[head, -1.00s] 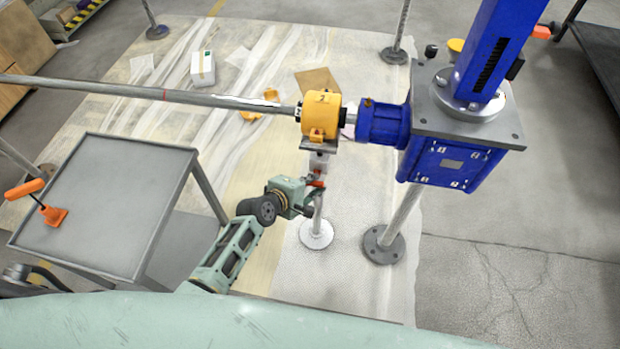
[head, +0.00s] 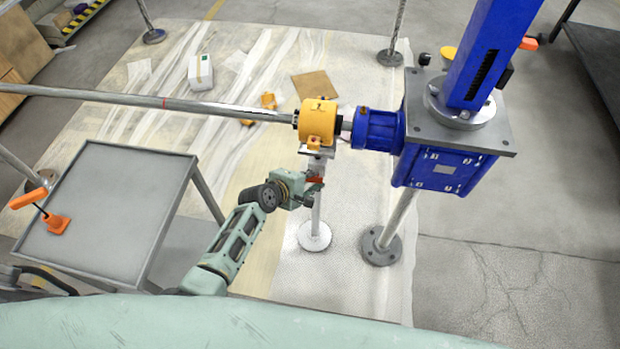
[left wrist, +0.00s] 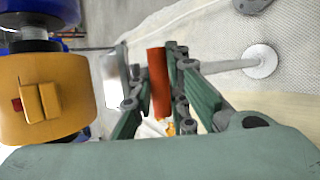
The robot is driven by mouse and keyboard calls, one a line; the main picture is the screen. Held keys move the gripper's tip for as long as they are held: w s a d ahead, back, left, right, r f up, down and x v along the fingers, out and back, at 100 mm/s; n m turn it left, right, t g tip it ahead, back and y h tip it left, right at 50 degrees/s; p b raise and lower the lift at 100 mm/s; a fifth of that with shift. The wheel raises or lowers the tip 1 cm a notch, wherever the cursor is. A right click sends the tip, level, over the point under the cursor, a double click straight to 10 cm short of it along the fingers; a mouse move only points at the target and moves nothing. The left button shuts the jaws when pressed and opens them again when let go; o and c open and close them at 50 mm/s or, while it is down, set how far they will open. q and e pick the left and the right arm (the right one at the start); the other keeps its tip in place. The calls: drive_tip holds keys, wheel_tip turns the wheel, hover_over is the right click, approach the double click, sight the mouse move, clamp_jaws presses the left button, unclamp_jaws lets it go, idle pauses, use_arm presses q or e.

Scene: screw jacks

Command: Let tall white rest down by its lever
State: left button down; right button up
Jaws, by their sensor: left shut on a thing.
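The tall white rest (head: 314,237) stands upright on its round white foot below a yellow bearing block (head: 317,122). Its head plate is just under the block; I cannot tell whether they touch. The rest's red lever (head: 315,182) sticks out from the upper post. My left gripper (head: 308,190) is at the lever, its fingers closed around it. In the left wrist view the orange-red lever (left wrist: 159,82) lies between the finger pads, and the foot (left wrist: 260,61) shows at upper right. The fingers hide part of the post. My right gripper is out of view.
A long grey shaft (head: 200,107) runs left from the yellow block. A blue gearbox (head: 443,168) stands at right. A grey cart (head: 105,205) with an orange-handled tool (head: 54,223) is at left. Boxes and cardboard lie on the floor sheet behind.

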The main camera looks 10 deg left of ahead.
use_arm(q)
drive_tip(key=shift+w+r, duration=0.45)
drive_tip(key=shift+r, duration=0.15)
drive_tip(key=c, duration=1.7)
unclamp_jaws()
drive_tip(key=shift+s, duration=0.15)
drive_tip(key=shift+f, duration=0.25)
drive_tip(key=shift+s, duration=0.1)
drive_tip(key=v, duration=1.2)
drive_tip(key=shift+f, duration=0.1)
drive_tip(key=shift+c, duration=0.3)
